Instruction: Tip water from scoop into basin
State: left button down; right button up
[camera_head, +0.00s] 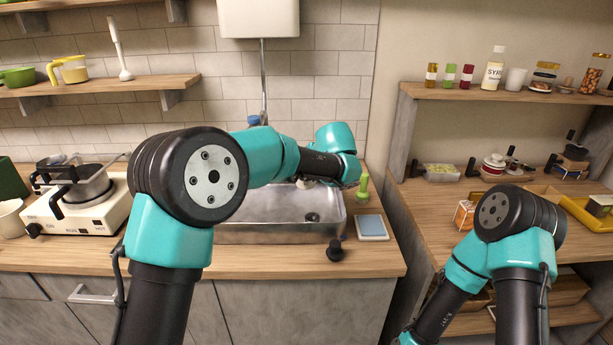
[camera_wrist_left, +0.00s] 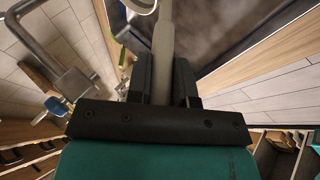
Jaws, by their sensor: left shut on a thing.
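The metal basin (camera_head: 265,232) is set into the wooden counter in the head view. My left arm reaches over it, and its wrist hides part of the basin. In the left wrist view my left gripper (camera_wrist_left: 163,85) is shut on the pale grey handle of the scoop (camera_wrist_left: 163,45). The handle runs up out of that frame, so I cannot see the bowl clearly. A small pale piece below my left wrist in the head view may be part of the scoop. No water can be made out. My right gripper is out of view.
A hot plate (camera_head: 88,220) with a pot stands left of the basin. A shelf unit (camera_head: 480,97) with jars stands further right.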

pick_arm(q)
jog(key=shift+r, duration=1.85)
jog(key=shift+d, duration=0.1)
